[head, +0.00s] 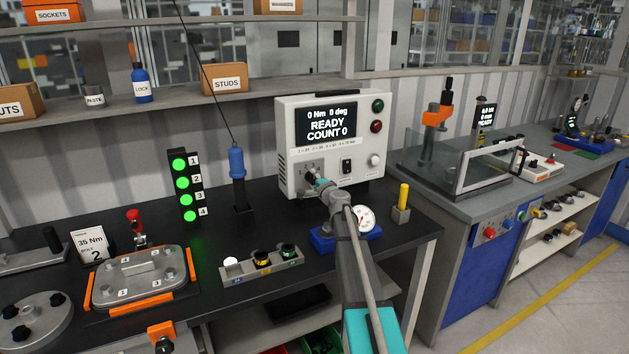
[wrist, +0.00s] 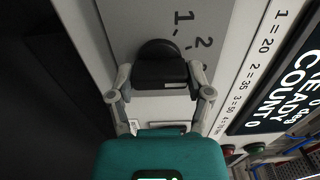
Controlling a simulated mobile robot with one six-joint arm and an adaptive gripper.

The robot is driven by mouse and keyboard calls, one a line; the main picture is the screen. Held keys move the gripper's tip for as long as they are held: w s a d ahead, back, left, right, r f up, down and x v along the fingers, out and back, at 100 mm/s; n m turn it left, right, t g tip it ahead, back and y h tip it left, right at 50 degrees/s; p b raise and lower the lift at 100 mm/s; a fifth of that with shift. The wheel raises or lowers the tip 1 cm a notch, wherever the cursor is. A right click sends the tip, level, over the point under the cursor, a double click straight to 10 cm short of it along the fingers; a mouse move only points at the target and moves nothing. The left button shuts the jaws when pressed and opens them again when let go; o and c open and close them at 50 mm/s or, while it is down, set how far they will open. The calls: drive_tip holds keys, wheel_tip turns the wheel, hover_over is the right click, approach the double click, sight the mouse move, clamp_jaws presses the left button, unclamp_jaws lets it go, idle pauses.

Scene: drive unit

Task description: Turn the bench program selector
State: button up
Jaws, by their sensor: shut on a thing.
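The bench program selector is a black knob (wrist: 160,50) on the grey front plate of the controller box (head: 290,118). In the wrist view, numerals 1 and 2 show on the plate beyond the knob, and others are hidden. My gripper (wrist: 160,73) has one finger on each side of the knob and is shut on it. In the head view my gripper (head: 316,182) reaches the lower left of the box front and largely hides the knob. The box display (head: 325,122) reads 0 Nm, 0 deg, READY, COUNT 0.
A black switch (head: 347,166) and a pale knob (head: 374,160) sit right of my gripper on the box. A blue-handled driver (head: 237,163) stands to the left. A dial gauge (head: 363,218) and a yellow-topped pin (head: 403,196) stand near my arm.

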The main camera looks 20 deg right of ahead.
drive_tip(key=n, duration=1.2)
idle(0.6)
drive_tip(key=o, duration=1.1)
drive_tip(key=shift+o, duration=0.2)
drive_tip(key=shift+s, duration=0.1)
